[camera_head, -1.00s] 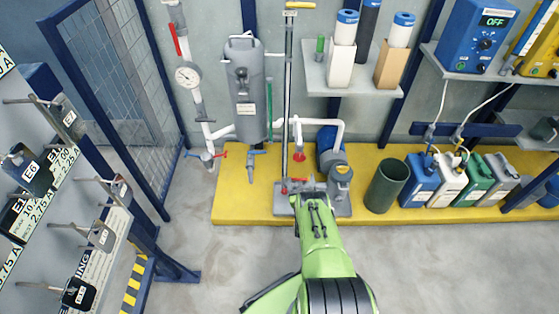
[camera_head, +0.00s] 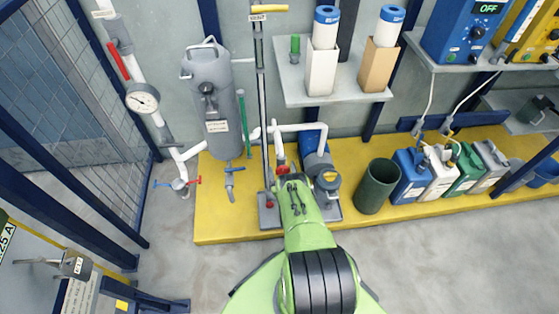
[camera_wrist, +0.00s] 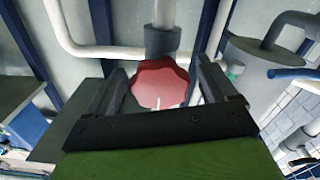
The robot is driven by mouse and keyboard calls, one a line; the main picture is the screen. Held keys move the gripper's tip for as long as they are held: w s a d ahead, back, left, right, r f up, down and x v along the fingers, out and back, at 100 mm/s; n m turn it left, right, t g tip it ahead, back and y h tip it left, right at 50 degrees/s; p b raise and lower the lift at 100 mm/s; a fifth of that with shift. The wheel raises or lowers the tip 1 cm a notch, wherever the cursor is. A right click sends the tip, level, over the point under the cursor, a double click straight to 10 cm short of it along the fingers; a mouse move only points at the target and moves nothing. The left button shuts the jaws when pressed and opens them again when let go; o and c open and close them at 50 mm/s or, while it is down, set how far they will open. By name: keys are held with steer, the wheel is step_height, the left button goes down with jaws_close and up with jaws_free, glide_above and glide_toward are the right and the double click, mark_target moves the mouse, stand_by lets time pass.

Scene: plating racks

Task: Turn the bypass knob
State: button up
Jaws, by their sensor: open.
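A red lobed knob (camera_wrist: 160,84) sits on a grey vertical pipe fitting in the wrist view; no label naming it is readable. My gripper (camera_wrist: 162,76) is open, with one dark finger on each side of the knob; I cannot tell whether either finger touches it. In the head view, a red knob (camera_head: 281,169) shows on the pipework just beyond the end of my green arm. My gripper (camera_head: 291,178) is small there, and its fingers are hard to make out.
A pump (camera_head: 326,182) stands right of my gripper on the yellow platform (camera_head: 225,232). A grey tank (camera_head: 210,100) and a pressure gauge (camera_head: 142,98) are left. A green bin (camera_head: 376,187) and several canisters stand right. The floor in front is clear.

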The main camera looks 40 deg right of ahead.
steer(key=c, duration=1)
steer(key=shift+m, duration=0.3)
steer(key=shift+m, duration=2.7)
steer(key=o, duration=1)
